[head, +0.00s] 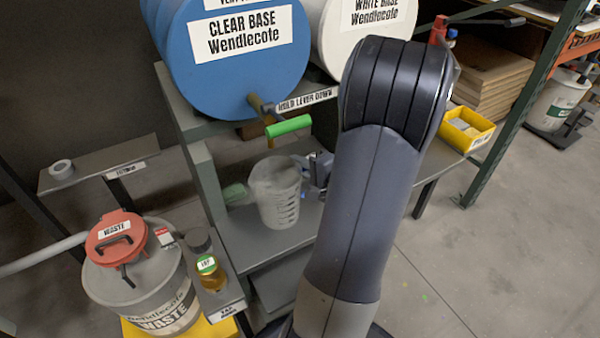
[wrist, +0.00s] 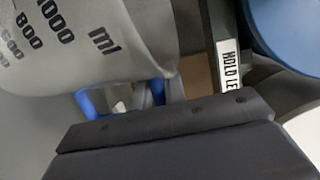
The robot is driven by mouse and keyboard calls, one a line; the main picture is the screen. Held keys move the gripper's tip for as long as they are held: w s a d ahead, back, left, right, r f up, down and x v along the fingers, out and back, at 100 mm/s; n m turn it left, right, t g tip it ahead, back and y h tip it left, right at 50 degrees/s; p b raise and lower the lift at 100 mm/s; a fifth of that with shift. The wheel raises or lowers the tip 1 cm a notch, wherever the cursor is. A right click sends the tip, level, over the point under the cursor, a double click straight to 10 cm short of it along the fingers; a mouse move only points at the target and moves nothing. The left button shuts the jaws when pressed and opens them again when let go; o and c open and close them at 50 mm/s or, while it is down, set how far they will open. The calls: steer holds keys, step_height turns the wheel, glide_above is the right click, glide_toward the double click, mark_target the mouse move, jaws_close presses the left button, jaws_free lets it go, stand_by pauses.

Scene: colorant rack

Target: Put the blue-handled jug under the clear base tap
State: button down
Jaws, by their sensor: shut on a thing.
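The blue-handled jug (head: 275,192) is a cloudy grey measuring jug with black graduations. It is upright at the grey shelf below the clear base drum (head: 240,45). The clear base tap (head: 262,106) with its green lever (head: 288,126) is above the jug's mouth. My gripper (head: 318,172) is at the jug's right side, shut on its handle, mostly hidden behind my arm. In the wrist view the jug (wrist: 100,40) fills the upper left, with parts of its blue handle (wrist: 155,92) at the jaws. I cannot tell whether the jug's base touches the shelf.
The white base drum (head: 365,25) stands to the right of the blue one. A waste bucket (head: 140,275) with a red lid and an amber bottle (head: 211,274) are at lower left. A yellow bin (head: 467,128) is at right.

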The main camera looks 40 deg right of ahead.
steer(key=shift+f, duration=0.75)
steer(key=shift+f+b, duration=0.25)
steer(key=shift+b, duration=0.15)
steer(key=c, duration=1.5)
jaws_free()
steer(key=shift+r, duration=0.1)
steer(key=shift+o, duration=0.2)
steer(key=shift+r+p, duration=0.25)
steer(key=shift+p, duration=0.2)
steer(key=s+r+p, duration=0.1)
steer(key=s+r, duration=0.1)
steer(key=s, duration=0.9)
steer(key=shift+s+d, duration=0.2)
steer(key=shift+s, duration=0.2)
